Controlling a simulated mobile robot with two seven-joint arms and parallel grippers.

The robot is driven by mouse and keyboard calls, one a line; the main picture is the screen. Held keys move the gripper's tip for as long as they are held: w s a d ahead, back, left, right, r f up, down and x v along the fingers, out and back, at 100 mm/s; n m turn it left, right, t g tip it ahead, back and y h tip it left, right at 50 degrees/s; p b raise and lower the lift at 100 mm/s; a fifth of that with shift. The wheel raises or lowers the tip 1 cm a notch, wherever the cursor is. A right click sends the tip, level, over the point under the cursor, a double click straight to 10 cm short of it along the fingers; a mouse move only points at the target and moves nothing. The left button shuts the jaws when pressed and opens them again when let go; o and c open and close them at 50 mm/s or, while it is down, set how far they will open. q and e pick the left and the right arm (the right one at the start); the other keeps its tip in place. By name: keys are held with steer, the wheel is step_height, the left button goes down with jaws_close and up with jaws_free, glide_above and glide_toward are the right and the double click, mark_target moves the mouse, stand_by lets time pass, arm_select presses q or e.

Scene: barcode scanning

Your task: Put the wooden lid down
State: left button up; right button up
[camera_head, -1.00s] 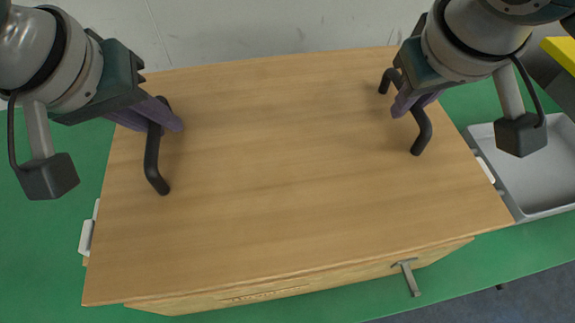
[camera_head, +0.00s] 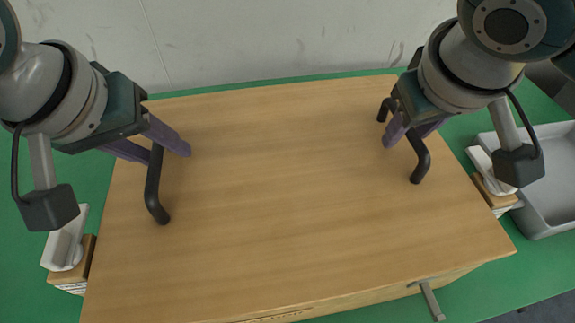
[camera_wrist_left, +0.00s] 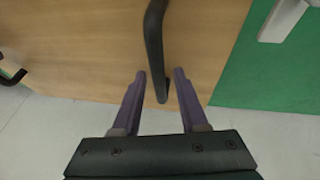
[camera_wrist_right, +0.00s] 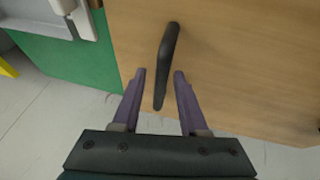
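The wooden lid (camera_head: 290,190) is a wide, flat board with a black bar handle on each side. It appears to lie on a wooden box (camera_head: 455,277), whose front shows a little below it; the contact is mostly hidden. My left gripper (camera_head: 168,150) is open around the left handle (camera_head: 153,190), its purple fingers apart on either side; the left wrist view shows gaps beside the handle (camera_wrist_left: 160,50). My right gripper (camera_head: 402,137) is open around the right handle (camera_head: 418,155); the right wrist view shows that handle (camera_wrist_right: 168,50) between spread fingers.
A white-handled wooden piece (camera_head: 68,255) sticks out at the left side, a similar one (camera_head: 490,180) at the right. A grey tray (camera_head: 553,210) is at the right on the green table (camera_head: 390,309). A metal latch (camera_head: 432,300) hangs at the front.

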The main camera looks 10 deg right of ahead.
steer(key=shift+r, duration=0.1)
arm_select(q)
steer(key=v, duration=1.2)
arm_select(e)
steer(key=v, duration=1.2)
